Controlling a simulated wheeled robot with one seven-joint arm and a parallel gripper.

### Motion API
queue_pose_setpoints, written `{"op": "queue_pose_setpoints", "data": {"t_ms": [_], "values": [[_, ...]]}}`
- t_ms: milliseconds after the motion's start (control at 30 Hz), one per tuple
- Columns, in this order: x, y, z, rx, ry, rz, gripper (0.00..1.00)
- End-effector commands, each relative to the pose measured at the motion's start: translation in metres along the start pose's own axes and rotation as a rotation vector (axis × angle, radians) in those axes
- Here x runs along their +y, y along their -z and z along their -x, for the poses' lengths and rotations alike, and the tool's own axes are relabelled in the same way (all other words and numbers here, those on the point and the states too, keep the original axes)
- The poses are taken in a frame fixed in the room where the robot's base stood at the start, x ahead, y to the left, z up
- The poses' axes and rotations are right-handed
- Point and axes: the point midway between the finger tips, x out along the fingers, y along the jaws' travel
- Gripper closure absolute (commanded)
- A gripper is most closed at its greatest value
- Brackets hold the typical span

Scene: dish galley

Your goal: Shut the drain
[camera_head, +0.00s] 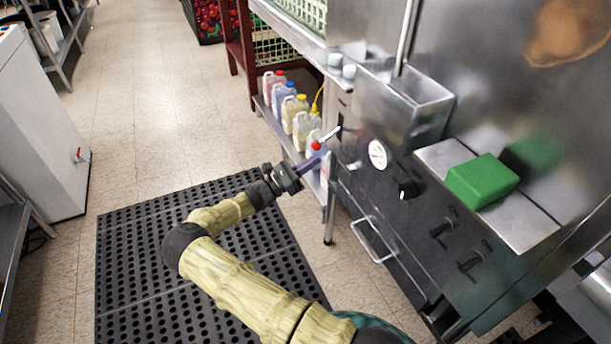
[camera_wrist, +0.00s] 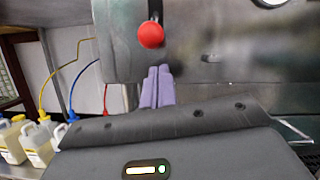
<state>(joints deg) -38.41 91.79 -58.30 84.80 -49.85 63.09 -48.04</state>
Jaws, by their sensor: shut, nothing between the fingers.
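A red ball knob (camera_head: 316,145) sits at the end of a silver lever (camera_head: 331,134) that sticks out from the left part of the machine's front. In the wrist view the red knob (camera_wrist: 150,35) is at the upper middle, on a dark rod. My gripper (camera_head: 318,158) is just below the knob, its purple fingers pointing toward the machine. In the wrist view my gripper (camera_wrist: 158,71) has its fingers together and empty, with a small picture gap between tips and knob. I cannot tell the depth between them. No drain opening shows.
The steel machine front carries a round gauge (camera_head: 377,154), black knobs (camera_head: 409,188) and a handle (camera_head: 374,240). Several bottles (camera_head: 293,110) with hoses stand on a low shelf behind my gripper. A green block (camera_head: 482,181) lies on the ledge. A black mat (camera_head: 130,240) covers the floor.

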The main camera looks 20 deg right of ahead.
Motion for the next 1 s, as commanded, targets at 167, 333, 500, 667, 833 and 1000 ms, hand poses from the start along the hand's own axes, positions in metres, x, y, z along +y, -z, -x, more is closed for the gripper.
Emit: {"op": "queue_pose_setpoints", "data": {"t_ms": [167, 333, 500, 667, 833, 1000], "values": [[0.0, -0.013, -0.004, 0.0, 0.001, 0.002, 1.0], [0.0, -0.014, -0.004, -0.001, 0.001, 0.003, 1.0], [0.0, -0.014, -0.004, 0.0, 0.001, 0.002, 1.0], [-0.001, -0.016, -0.004, 0.008, -0.001, 0.001, 1.0], [-0.002, -0.021, -0.003, 0.036, -0.005, -0.001, 1.0], [-0.002, -0.022, -0.002, 0.051, -0.008, -0.001, 1.0]]}}
